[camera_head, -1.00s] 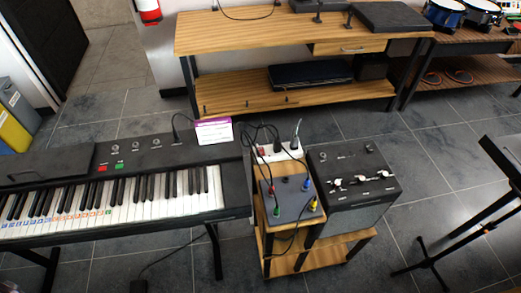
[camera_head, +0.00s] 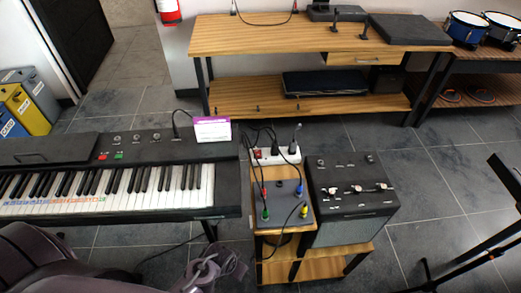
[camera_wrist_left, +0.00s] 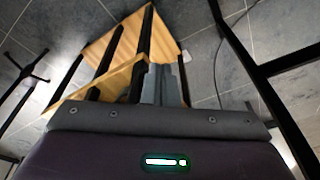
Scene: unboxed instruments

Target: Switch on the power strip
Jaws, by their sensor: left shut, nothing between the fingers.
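The white power strip (camera_head: 276,156) lies at the back of the small wooden stand, with black plugs and cables in it. A red switch (camera_head: 258,153) shows at its left end; I cannot tell its position. My left gripper (camera_head: 212,268) is low at the bottom of the head view, in front of the keyboard and left of the stand, well apart from the strip. In the left wrist view its grey fingers (camera_wrist_left: 166,85) are shut and empty, with the wooden stand (camera_wrist_left: 125,62) beyond them. The right gripper is not in view.
A grey pedal box (camera_head: 284,203) with coloured plugs sits on the stand in front of the strip. A black amplifier (camera_head: 350,195) stands to its right. The keyboard (camera_head: 120,190) is at left, and a wooden bench (camera_head: 300,40) is behind. Loose cables arch over the strip.

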